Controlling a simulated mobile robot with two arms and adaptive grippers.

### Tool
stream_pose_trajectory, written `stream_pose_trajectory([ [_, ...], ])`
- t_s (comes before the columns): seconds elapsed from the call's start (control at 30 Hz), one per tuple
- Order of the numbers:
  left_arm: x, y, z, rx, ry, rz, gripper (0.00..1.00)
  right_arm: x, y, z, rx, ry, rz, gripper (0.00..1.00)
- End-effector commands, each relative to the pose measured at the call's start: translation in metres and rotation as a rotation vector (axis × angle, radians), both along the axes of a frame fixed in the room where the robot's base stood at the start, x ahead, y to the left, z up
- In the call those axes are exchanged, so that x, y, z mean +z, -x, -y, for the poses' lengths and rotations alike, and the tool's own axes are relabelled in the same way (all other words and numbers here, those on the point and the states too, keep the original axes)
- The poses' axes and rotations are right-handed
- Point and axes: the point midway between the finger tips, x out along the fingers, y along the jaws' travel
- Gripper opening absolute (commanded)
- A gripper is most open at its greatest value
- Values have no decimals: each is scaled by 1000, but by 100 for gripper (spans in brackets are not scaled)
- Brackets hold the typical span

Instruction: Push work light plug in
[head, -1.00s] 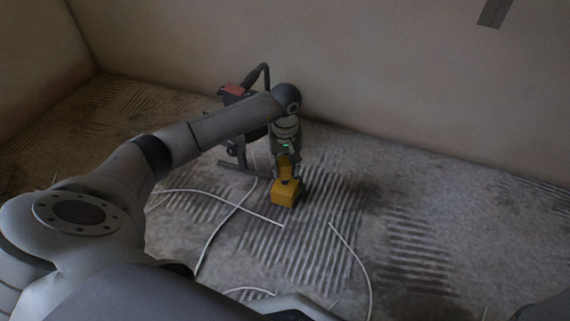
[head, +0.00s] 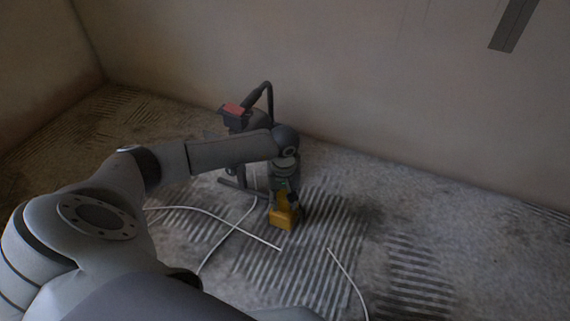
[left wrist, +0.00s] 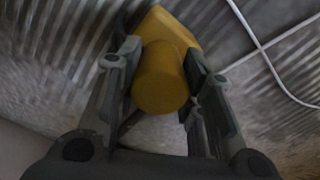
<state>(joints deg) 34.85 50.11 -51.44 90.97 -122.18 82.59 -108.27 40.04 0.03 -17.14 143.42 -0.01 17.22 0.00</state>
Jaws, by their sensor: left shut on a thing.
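A yellow piece (head: 285,218), with a block-shaped end and a round stem, is low over the ridged floor; I take it for the work light plug. My left gripper (head: 284,198) points down and is shut on it. In the left wrist view the round yellow end (left wrist: 160,80) sits between the two fingers, with the block part beyond it. I cannot tell whether the piece touches the floor. No socket is visible at it. My right gripper is not in view.
A dark stand-mounted device (head: 236,118) with a red top and a black curved tube stands behind my arm, partly hidden. White cables (head: 222,232) lie across the floor left and right of the yellow piece. Bare walls (head: 400,90) close off the back and left; the floor at right is open.

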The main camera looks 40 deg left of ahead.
Motion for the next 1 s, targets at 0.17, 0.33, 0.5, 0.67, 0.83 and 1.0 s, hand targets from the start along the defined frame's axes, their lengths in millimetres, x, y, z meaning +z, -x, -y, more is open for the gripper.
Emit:
stream_pose_trajectory([
  [0.17, -3, 0, -1, 2, -4, 2, 39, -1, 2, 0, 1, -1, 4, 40],
  [0.33, -3, 0, -1, 1, -3, 0, 58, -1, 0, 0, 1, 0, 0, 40],
  [0.5, -2, 0, -1, 1, -2, -1, 58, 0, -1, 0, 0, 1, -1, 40],
  [0.67, 1, 0, 0, 0, -2, 1, 58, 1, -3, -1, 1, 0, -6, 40],
  [0.83, 23, -1, -1, 0, -2, 4, 58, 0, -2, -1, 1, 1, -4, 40],
  [1.0, 60, -1, -1, 0, -2, 5, 58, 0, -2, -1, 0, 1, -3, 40],
])
